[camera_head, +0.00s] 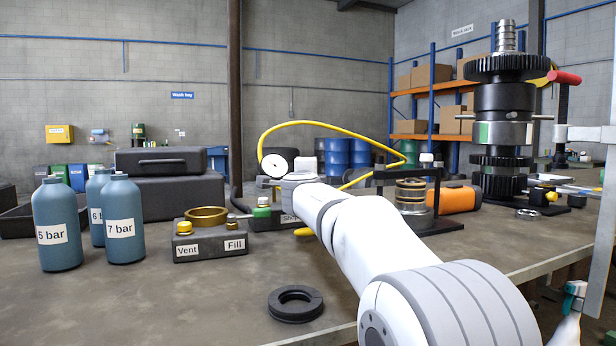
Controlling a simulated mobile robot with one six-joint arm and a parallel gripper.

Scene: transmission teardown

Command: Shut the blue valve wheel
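I cannot make out a blue valve wheel in the head view. A dark block (262,222) with a green-topped fitting (262,208) stands just left of my arm. A white label (289,218) on it starts with "Sh"; the rest is hidden behind my arm. My white arm reaches from the lower right to the middle of the bench and covers what lies behind it there. Its far end is beside this block. My gripper's fingers do not show, so their opening and any contact are hidden.
Blue bottles (125,220) stand at left. A block marked Vent and Fill (207,245) carries a brass ring. A black ring (295,305) lies near the front edge. A yellow hose (330,123) arches behind my arm. A tall gear stack (503,100) stands at right. The front-left bench is clear.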

